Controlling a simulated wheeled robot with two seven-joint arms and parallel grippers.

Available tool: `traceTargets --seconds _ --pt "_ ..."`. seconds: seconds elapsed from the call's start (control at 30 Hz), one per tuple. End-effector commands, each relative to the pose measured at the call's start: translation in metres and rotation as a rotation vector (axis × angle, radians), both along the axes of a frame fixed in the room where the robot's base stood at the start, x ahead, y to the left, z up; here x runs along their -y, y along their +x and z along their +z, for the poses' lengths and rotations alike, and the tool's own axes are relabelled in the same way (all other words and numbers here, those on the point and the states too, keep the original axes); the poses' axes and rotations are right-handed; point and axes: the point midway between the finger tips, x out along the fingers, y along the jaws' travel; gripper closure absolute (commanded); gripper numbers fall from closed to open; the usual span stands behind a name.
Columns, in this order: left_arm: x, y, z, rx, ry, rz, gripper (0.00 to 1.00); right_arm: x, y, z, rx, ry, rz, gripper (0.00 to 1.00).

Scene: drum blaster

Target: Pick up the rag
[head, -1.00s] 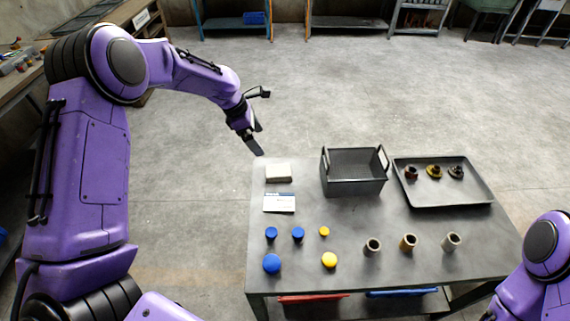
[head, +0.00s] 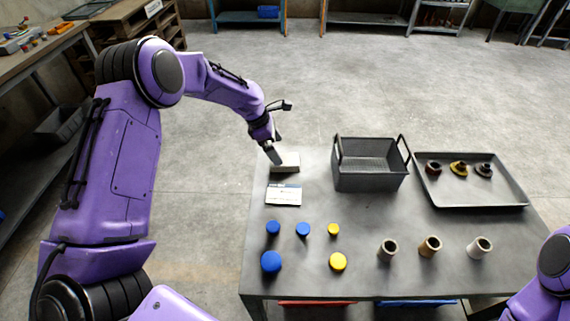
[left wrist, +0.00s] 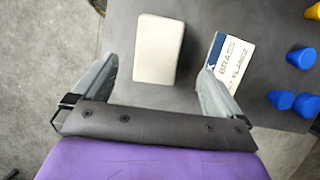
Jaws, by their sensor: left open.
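The rag (head: 287,162) is a folded, pale beige block lying flat near the far left corner of the grey table. In the left wrist view the rag (left wrist: 159,49) lies ahead of and between the two fingers, not touching either as far as I can see. My left gripper (head: 277,156) is open and empty, just above the rag, and hides part of its left side. Its spread fingers also show in the left wrist view (left wrist: 152,88). My right gripper is out of view; only part of my right arm shows at the lower right.
A white card (head: 284,195) lies just in front of the rag. A dark bin (head: 369,181) stands to its right, then a tray (head: 500,197) with flanged parts. Blue and yellow caps (head: 271,262) and several tube pieces (head: 430,246) stand along the table's near side.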

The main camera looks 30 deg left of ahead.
Motion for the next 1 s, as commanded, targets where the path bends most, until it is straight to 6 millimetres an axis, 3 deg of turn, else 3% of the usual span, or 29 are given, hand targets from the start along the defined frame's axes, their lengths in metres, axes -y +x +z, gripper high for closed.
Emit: traceTargets --seconds 0.4,1.0 --pt "0.019 0.013 -0.053 0.000 0.001 0.000 0.00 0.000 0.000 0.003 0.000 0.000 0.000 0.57" --pt "0.020 0.013 -0.056 0.000 0.000 0.000 0.00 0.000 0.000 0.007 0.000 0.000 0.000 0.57"
